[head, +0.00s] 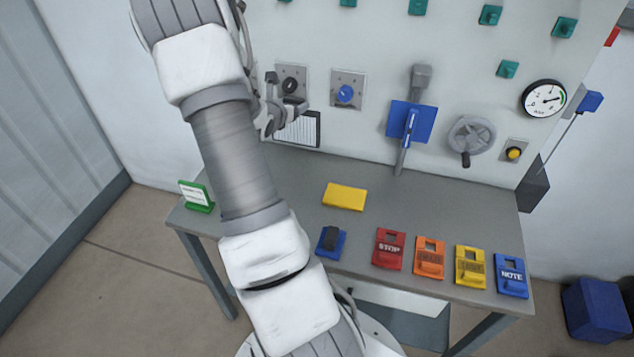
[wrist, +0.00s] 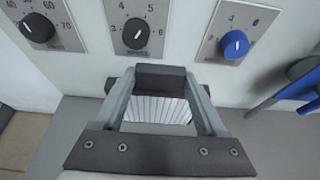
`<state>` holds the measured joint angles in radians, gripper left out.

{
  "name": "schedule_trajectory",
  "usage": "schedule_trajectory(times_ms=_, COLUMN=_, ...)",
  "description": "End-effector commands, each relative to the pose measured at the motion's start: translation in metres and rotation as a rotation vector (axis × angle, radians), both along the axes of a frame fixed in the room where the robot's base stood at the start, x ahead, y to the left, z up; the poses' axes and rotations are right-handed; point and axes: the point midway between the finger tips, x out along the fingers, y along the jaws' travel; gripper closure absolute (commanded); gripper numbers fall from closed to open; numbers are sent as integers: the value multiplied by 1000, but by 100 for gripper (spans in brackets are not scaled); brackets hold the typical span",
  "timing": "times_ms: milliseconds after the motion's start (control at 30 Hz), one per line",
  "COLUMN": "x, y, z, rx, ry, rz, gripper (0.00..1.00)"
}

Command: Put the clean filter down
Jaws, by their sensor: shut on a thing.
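The clean filter (head: 304,129) is a white pleated panel with a dark edge, upright near the wall above the back left of the grey table. Its pleats also show between the fingers in the wrist view (wrist: 156,109). My gripper (head: 284,112) is shut on it, close to the wall panel, and shows from above in the wrist view (wrist: 160,82). Whether the filter's lower edge touches the table cannot be told.
The grey table (head: 278,178) is bare below the filter. A yellow block (head: 345,196), a green-framed card (head: 196,196), a blue-and-black piece (head: 331,241) and several coloured tags (head: 429,258) lie on it. A blue knob (head: 345,93) and a blue-plated lever (head: 409,120) are on the wall.

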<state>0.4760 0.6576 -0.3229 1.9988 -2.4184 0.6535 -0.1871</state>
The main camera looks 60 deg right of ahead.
Motion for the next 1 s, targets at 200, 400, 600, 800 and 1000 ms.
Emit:
schedule_trajectory(times_ms=200, x=14, y=22, z=-13, rx=2, ry=3, rz=5, gripper=100)
schedule_trajectory(times_ms=400, x=39, y=62, z=-41, rx=1, ry=4, rz=5, gripper=100)
schedule_trajectory(times_ms=600, x=57, y=91, z=-62, rx=0, ry=1, rz=3, gripper=100)
schedule_trajectory(times_ms=800, x=62, y=100, z=-73, rx=-1, ry=1, rz=-1, gripper=100)
schedule_trajectory(times_ms=1000, x=61, y=99, z=-99, rx=-1, ry=3, rz=-1, gripper=100)
